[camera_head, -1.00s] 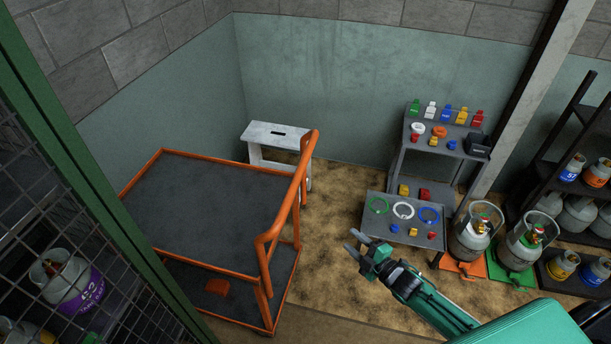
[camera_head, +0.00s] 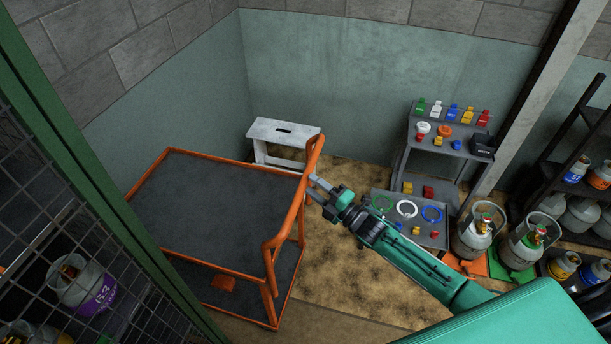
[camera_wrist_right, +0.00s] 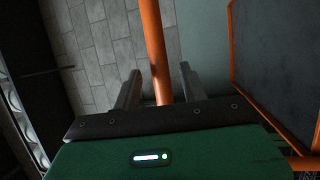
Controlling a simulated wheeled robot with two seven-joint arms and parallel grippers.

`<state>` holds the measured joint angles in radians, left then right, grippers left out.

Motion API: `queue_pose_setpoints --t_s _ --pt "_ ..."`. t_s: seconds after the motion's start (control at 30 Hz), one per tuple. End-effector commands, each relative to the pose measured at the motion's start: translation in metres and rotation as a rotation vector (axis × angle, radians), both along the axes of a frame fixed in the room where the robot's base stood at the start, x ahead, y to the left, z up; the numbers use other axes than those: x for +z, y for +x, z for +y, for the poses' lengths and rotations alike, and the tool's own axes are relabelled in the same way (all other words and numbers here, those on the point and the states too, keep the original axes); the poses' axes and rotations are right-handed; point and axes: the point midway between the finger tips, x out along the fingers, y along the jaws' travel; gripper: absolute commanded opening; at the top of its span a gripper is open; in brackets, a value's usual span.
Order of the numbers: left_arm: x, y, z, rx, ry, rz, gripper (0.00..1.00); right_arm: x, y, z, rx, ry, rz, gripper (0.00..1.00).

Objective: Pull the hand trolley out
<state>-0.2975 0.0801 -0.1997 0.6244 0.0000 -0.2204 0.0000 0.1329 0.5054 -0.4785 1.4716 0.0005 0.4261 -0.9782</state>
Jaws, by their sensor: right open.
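The hand trolley has an orange tube frame and a dark grey deck (camera_head: 210,200). Its upright orange handle (camera_head: 289,222) stands at its right side in the head view. My right gripper (camera_head: 311,188) is open at the upper part of the handle. In the right wrist view the orange handle tube (camera_wrist_right: 154,50) runs between the two open fingers (camera_wrist_right: 158,88). The fingers are on either side of it and I see a gap, so it is not clamped. The trolley's deck edge also shows at the right of the wrist view. My left gripper is not in view.
A green mesh cage (camera_head: 110,215) stands close on the trolley's left. A white step stool (camera_head: 283,131) is behind it. A grey stepped shelf (camera_head: 405,160) with small coloured items and gas cylinders (camera_head: 478,233) stand at the right. Bare floor (camera_head: 345,270) lies right of the handle.

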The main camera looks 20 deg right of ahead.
Motion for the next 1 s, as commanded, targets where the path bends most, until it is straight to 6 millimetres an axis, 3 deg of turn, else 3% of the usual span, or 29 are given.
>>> queue_pose_setpoints --t_s 0.2,0.63,0.83,0.87,1.0 --pt "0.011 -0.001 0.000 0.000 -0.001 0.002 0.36 0.007 0.023 0.015 -0.001 0.001 0.000 0.43" --pt "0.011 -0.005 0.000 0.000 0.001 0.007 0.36 0.006 0.030 0.020 0.000 0.001 0.001 0.43" --pt "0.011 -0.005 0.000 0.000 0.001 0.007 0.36 0.006 0.030 0.019 0.000 0.000 0.001 0.04" --pt "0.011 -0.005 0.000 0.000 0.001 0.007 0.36 0.006 0.030 0.019 0.000 0.000 0.001 0.00" --pt "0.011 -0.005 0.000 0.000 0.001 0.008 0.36 0.006 0.030 0.019 0.000 0.000 0.001 0.00"
